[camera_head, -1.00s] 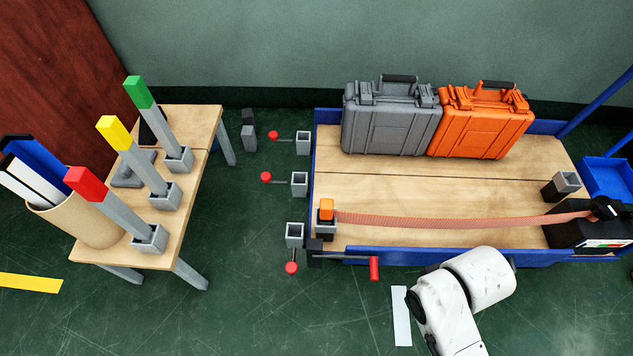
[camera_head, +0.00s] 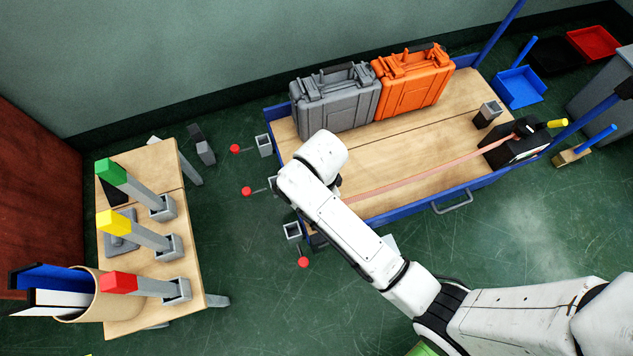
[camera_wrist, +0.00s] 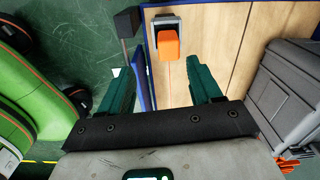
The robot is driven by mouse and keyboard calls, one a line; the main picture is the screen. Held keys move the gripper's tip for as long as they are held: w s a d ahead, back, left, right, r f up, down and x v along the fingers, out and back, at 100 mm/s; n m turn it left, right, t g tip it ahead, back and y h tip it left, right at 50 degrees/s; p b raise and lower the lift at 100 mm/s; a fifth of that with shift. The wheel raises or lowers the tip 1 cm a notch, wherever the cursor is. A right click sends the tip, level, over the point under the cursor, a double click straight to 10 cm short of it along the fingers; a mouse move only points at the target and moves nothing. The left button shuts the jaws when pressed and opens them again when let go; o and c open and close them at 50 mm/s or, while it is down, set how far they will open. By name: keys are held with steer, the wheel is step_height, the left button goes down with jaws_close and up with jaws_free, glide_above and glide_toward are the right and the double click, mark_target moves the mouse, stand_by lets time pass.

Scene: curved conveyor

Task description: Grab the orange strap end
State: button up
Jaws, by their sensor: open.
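In the wrist view the orange strap end (camera_wrist: 168,43) sits in a grey socket (camera_wrist: 165,21) at the wooden bed's edge. My gripper (camera_wrist: 160,64) is open, its two dark green fingers apart. The strap end lies ahead of the fingertips, between their lines and nearer the right finger. I see no contact. In the head view the salmon strap (camera_head: 430,173) runs across the cart bed to a dark box (camera_head: 515,146) at the right. My arm hides the strap end and the gripper there.
A grey case (camera_head: 336,100) and an orange case (camera_head: 412,82) stand at the back of the blue-edged cart (camera_head: 470,190). Red-knobbed levers and grey sockets (camera_head: 264,146) line its left end.

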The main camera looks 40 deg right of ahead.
steer(key=shift+w+r+m, duration=0.3)
steer(key=shift+m, duration=0.1)
steer(key=shift+f, duration=0.1)
step_height(320, 180, down, 5)
steer(key=shift+f+b, duration=0.2)
steer(key=shift+b, duration=0.95)
steer(key=shift+w+d+f+b, duration=0.1)
steer(key=shift+w+f+b, duration=0.1)
steer(key=shift+f+b, duration=0.9)
steer(key=shift+w+d+f+b, duration=0.15)
steer(key=shift+f+b, duration=0.3)
steer(key=shift+f, duration=1.1)
steer(key=shift+a, duration=0.1)
steer(key=c, duration=1.1)
steer(key=shift+r, duration=0.15)
steer(key=shift+c, duration=0.2)
